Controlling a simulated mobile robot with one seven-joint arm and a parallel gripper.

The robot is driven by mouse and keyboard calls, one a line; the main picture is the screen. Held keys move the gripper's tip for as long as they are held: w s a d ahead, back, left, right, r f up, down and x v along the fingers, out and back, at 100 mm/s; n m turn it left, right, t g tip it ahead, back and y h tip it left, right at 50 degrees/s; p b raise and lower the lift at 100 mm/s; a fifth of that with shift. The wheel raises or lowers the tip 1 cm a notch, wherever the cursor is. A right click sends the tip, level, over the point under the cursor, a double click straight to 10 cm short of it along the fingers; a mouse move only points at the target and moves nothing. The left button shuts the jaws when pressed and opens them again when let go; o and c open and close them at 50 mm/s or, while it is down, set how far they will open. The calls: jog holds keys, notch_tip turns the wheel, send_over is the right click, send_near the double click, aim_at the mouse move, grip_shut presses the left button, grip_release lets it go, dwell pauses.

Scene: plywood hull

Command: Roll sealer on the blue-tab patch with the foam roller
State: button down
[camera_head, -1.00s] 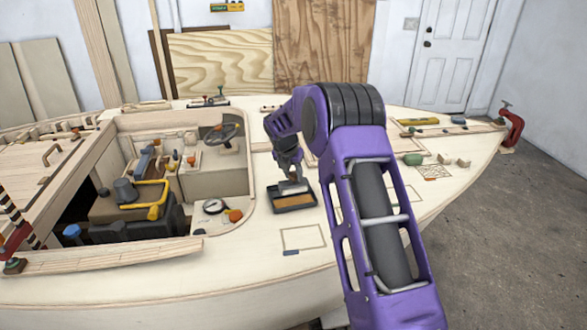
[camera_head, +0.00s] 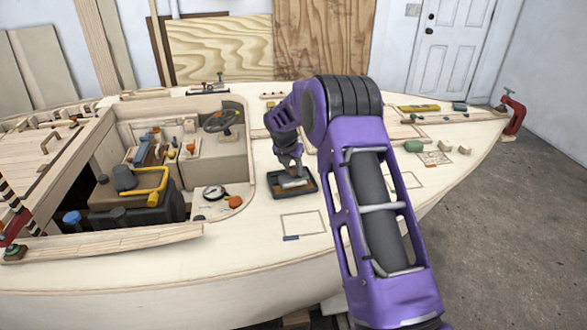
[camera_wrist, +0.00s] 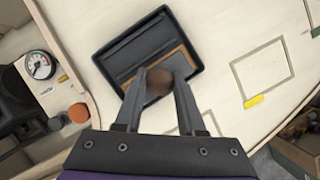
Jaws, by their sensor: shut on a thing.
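My gripper (camera_head: 290,166) is shut on the foam roller, whose pale head (camera_head: 295,183) is down at the dark tray (camera_head: 272,190). In the wrist view my gripper (camera_wrist: 159,84) has the brown, round handle end (camera_wrist: 159,80) between its fingers; the roller head is hidden there. The tray (camera_wrist: 112,52) has a dark part and an amber-brown part. Whether the roller touches the tray floor is unclear. The blue-tab patch (camera_head: 303,222) is an outlined rectangle on the deck just in front of the tray, with its blue tab (camera_head: 291,238) at the near left corner.
In the wrist view, another outlined patch with a yellow tab (camera_wrist: 258,100) lies right of the tray. A gauge (camera_head: 215,193) and an orange knob (camera_head: 235,202) sit left of the tray, beside the open cockpit. A red clamp (camera_head: 514,115) grips the far-right deck edge.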

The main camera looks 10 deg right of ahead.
aim_at(293, 168)
jog(key=shift+f, duration=0.5)
dwell(1.8)
notch_tip(293, 168, up, 3)
jog(key=p, duration=0.2)
jog(key=shift+r+p, duration=0.15)
jog(key=shift+p, duration=0.15)
jog(key=shift+r, duration=2.45)
